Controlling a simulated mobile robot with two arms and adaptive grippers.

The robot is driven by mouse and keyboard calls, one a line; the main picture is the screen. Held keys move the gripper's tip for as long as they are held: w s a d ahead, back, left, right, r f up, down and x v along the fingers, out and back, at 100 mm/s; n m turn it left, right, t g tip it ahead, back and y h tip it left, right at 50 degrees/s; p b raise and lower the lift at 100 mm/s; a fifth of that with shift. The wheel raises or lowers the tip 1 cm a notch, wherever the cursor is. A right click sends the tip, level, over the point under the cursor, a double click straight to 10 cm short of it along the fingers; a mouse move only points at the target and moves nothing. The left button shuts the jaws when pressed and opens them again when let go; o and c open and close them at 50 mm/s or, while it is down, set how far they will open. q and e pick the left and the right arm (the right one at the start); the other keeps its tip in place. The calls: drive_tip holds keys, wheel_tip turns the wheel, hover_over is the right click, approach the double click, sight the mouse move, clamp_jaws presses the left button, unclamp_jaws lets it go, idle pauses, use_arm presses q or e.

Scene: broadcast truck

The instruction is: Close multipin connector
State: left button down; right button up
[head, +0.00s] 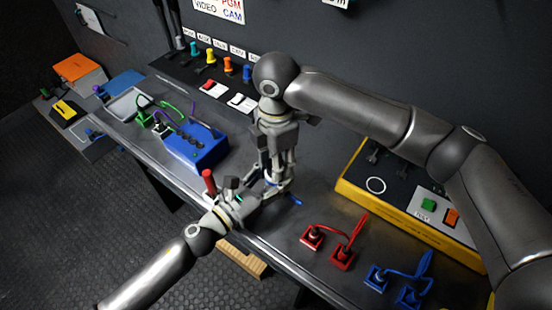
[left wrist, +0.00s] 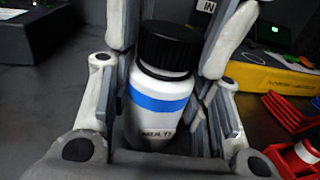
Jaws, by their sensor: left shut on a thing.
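A white cylindrical connector (left wrist: 160,118) with a blue band, lettering that reads "MULTI" and a black cap (left wrist: 170,45) stands upright in the left wrist view. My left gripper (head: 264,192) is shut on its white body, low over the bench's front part. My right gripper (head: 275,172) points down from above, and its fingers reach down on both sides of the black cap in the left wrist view. Whether they press on the cap cannot be told. In the head view the grippers hide most of the connector.
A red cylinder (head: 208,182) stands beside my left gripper. A blue box (head: 195,146) with cables is on the left. Red connectors (head: 343,255) and blue connectors (head: 408,292) sit on the bench at the right, before a yellow-edged panel (head: 400,222).

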drive_tip(key=m, duration=0.8)
drive_tip(key=shift+a+m, duration=0.1)
drive_tip(key=shift+m, duration=0.2)
drive_tip(key=m, duration=0.5)
drive_tip(key=shift+s, duration=0.1)
drive_tip(key=m, duration=0.3)
drive_tip(key=shift+m, duration=0.3)
drive_tip(key=m, duration=1.2)
drive_tip(key=shift+m, duration=0.4)
drive_tip(key=m, duration=0.3)
drive_tip(key=shift+m, duration=0.4)
drive_tip(key=o, duration=0.7)
drive_tip(key=shift+f, duration=0.1)
